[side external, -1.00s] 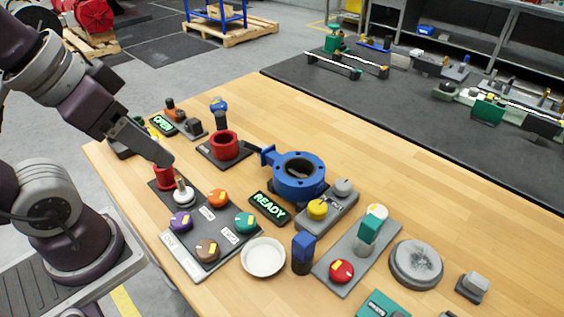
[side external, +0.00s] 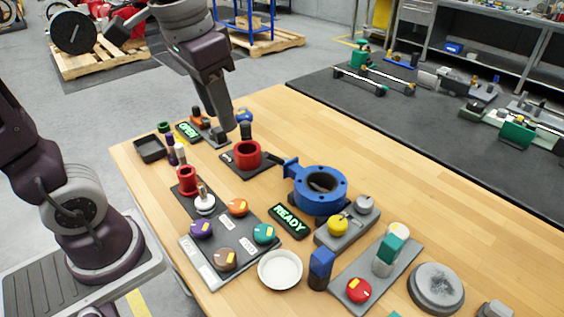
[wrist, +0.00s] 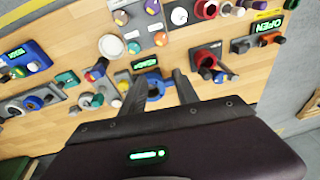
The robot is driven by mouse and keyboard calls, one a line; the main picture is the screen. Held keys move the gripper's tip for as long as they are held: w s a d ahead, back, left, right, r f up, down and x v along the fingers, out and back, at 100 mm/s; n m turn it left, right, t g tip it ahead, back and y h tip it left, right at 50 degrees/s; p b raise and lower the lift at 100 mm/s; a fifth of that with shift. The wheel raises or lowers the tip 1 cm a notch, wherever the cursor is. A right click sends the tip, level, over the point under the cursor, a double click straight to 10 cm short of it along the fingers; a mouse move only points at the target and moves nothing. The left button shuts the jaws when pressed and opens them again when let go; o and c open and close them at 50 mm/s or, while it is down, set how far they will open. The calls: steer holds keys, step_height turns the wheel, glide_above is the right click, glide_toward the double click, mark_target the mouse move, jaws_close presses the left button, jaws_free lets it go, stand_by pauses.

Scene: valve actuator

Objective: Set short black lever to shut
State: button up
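A dark block-like knob (side external: 219,135) sits on a small grey base beside the lit OPEN sign (side external: 188,130). I cannot tell for certain which of these is the task's lever. My gripper (side external: 228,128) points down near both, apparently above the table. In the wrist view its two fingers (wrist: 158,76) are spread apart with nothing between them.
A blue flanged valve (side external: 318,190) and a lit READY sign (side external: 289,221) stand mid-table. A panel of coloured knobs (side external: 230,238) is at the front left, beside a white dish (side external: 280,270). The wooden table's back right is clear.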

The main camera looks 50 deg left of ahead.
steer(key=w+a+f+g, duration=0.2)
steer(key=w+f+g, duration=0.15)
steer(key=w, duration=0.65)
steer(key=m+g+y, duration=0.1)
steer(key=g+y, duration=0.1)
glide_toward(273, 157)
steer(key=s, duration=0.1)
steer(key=shift+g, duration=0.55)
steer(key=f, duration=0.1)
steer(key=w+a+f, duration=0.1)
steer(key=f, duration=0.1)
steer(key=shift+w+a+f, duration=0.15)
steer(key=shift+f, duration=0.2)
steer(key=x, duration=0.7)
steer(key=shift+a+f, duration=0.1)
steer(key=shift+f, duration=0.05)
jaws_close()
